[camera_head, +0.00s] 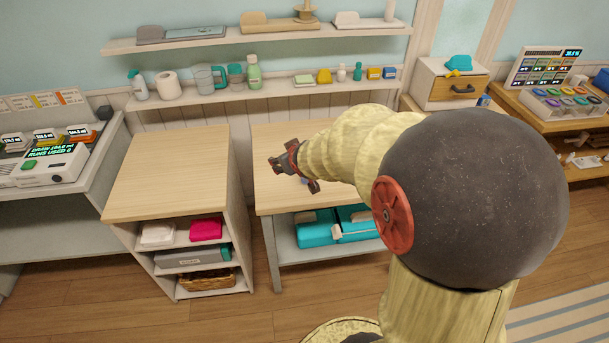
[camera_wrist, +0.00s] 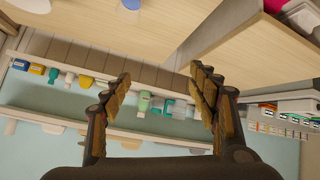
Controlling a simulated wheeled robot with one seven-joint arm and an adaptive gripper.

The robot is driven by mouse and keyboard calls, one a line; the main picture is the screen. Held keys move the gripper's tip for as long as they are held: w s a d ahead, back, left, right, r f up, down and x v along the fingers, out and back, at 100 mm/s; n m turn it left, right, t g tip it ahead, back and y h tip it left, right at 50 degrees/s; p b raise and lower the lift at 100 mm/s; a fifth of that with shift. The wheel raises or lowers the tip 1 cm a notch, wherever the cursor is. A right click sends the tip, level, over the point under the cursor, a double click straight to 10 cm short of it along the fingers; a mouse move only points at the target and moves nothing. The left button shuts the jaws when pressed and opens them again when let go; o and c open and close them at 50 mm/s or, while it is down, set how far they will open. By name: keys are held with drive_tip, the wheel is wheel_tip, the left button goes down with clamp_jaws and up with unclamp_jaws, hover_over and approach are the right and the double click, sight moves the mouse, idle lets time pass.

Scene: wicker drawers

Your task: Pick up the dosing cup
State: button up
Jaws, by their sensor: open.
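No object can be told for certain as the dosing cup. A clear cup with teal (camera_head: 235,76) stands on the lower wall shelf beside a larger clear jug (camera_head: 207,79). My gripper (camera_head: 292,172) is above the middle table; in the wrist view my gripper (camera_wrist: 160,75) has its fingers spread with nothing between them. My arm hides much of the table in the head view.
The lower wall shelf (camera_head: 180,101) holds a spray bottle (camera_head: 139,87), a paper roll (camera_head: 168,86), a green bottle (camera_head: 254,72) and small boxes. A bare-topped wooden cabinet (camera_head: 168,165) stands left of the table. Teal bins (camera_head: 316,230) sit below the table.

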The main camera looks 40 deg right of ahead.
drive_tip(key=d+f+t, duration=0.1)
drive_tip(key=d+f, duration=0.3)
drive_tip(key=f, duration=0.2)
drive_tip(key=d+f+t+y, duration=0.1)
drive_tip(key=d+f+t, duration=0.1)
drive_tip(key=d+f, duration=0.2)
drive_tip(key=d+f+t, duration=0.1)
drive_tip(key=d+f, duration=0.3)
drive_tip(key=f, duration=0.5)
drive_tip(key=shift+w+f+t+y, duration=0.2)
drive_tip(key=shift+f+t+y, duration=0.1)
drive_tip(key=shift+f+y, duration=0.1)
drive_tip(key=shift+x, duration=1.2)
drive_tip(key=b+x, duration=0.2)
drive_tip(key=x, duration=0.3)
drive_tip(key=shift+w+d+b, duration=0.1)
drive_tip(key=shift+b, duration=0.25)
drive_tip(key=shift+r, duration=0.1)
drive_tip(key=shift+c, duration=0.4)
drive_tip(key=c, duration=1.3)
